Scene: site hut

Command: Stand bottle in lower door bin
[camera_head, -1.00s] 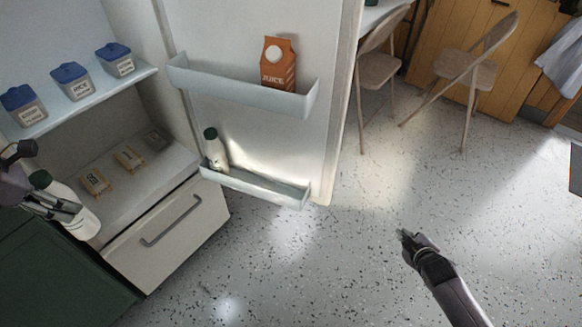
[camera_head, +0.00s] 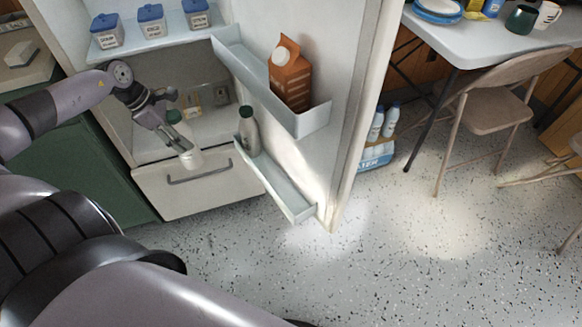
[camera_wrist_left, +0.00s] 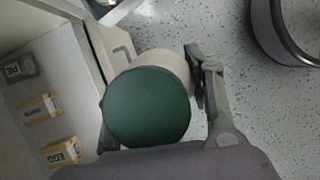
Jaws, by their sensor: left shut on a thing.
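My left gripper (camera_head: 182,141) is shut on a white bottle with a green cap (camera_head: 190,159). It holds the bottle tilted in front of the open fridge, above the drawer front. In the left wrist view the bottle's green cap (camera_wrist_left: 147,107) faces the camera, with a finger on each side. The lower door bin (camera_head: 288,194) is to the right of the held bottle, apart from it. The rest of the bin looks empty. My right gripper is out of view.
The upper door bin (camera_head: 300,122) holds an orange juice carton (camera_head: 290,78) above the lower bin. Blue-lidded tubs (camera_head: 152,22) stand on the fridge shelf. Small boxes lie inside below. A water pack (camera_head: 376,158) stands beyond the door. The floor below the bin is clear.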

